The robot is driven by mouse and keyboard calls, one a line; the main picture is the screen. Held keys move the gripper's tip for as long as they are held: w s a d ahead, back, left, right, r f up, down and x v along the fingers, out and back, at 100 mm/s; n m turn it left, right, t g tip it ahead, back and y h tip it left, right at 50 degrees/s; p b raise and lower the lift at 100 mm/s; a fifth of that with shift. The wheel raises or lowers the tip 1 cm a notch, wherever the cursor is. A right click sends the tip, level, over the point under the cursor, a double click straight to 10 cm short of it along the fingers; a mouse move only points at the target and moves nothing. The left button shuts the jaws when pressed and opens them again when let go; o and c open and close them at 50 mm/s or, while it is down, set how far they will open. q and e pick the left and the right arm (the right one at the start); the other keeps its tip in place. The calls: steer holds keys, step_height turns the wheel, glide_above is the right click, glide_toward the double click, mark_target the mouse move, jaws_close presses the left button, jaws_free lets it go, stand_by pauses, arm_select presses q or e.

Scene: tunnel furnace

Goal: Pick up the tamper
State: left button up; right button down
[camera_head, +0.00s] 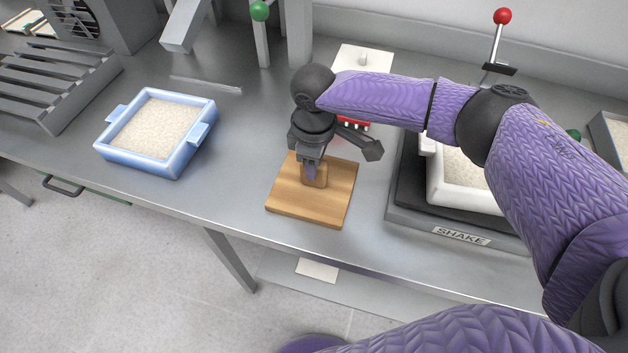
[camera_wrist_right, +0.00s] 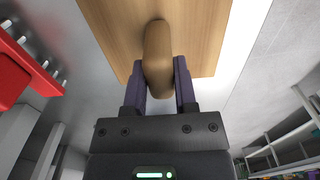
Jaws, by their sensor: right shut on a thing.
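The tamper is a square wooden board (camera_head: 337,205) with a rounded wooden handle (camera_head: 319,181) on top. It is near the front of the grey metal table and appears to lie flat on it. My right gripper (camera_head: 312,172) points down from above and is shut on the handle. In the right wrist view the two fingers of the right gripper (camera_wrist_right: 160,82) stand on either side of the tan handle (camera_wrist_right: 157,50), with the board (camera_wrist_right: 205,30) behind it. My left gripper is not in view.
A blue tray (camera_head: 176,162) of pale grains stands to the left. A white tray (camera_head: 443,190) of grains sits on the SHAKE platform (camera_head: 415,217) to the right. A red toothed thing (camera_wrist_right: 20,75) is close by. The table between the blue tray and the tamper is clear.

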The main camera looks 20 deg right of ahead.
step_height(320, 180, up, 10)
steer(key=p, duration=0.3)
steer(key=shift+f, duration=0.25)
steer(key=shift+r, duration=0.3)
